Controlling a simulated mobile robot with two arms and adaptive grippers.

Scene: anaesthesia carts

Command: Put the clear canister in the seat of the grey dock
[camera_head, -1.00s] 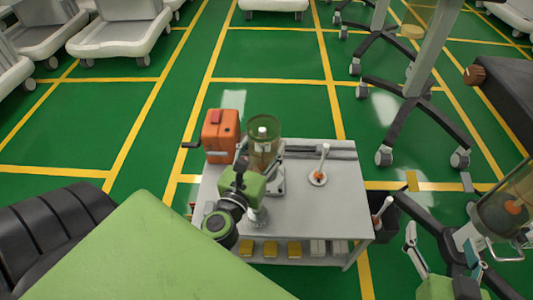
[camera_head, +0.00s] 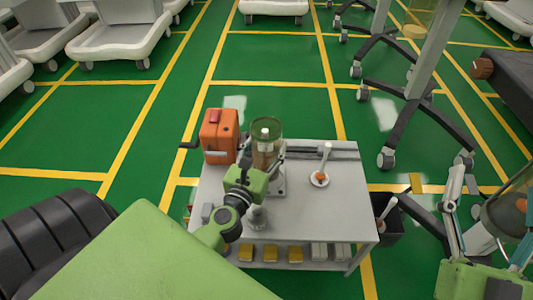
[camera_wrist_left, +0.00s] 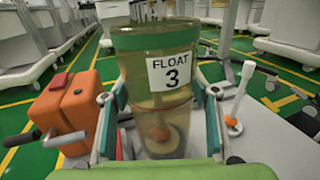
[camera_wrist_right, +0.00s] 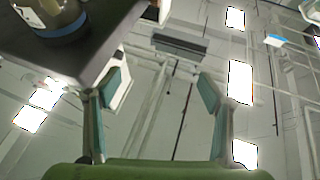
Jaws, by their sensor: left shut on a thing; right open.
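The clear canister (camera_head: 266,148) has a green rim, a FLOAT 3 label and an orange float inside. It also stands upright in the left wrist view (camera_wrist_left: 155,75). My left gripper (camera_head: 262,166) is shut on it, one finger on each side. The canister is over the grey dock (camera_head: 279,187) on the white table. Its lower end is hidden by my gripper, so I cannot tell whether it touches the seat. My right gripper (camera_wrist_right: 163,85) is open and empty, low at the right of the head view, away from the table.
An orange box (camera_head: 219,136) with a crank stands left of the canister. A white lever (camera_head: 322,166) with an orange base is on the table's right. A dark bin (camera_head: 388,222) hangs at the right edge. Another clear canister (camera_head: 505,215) is at the far right.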

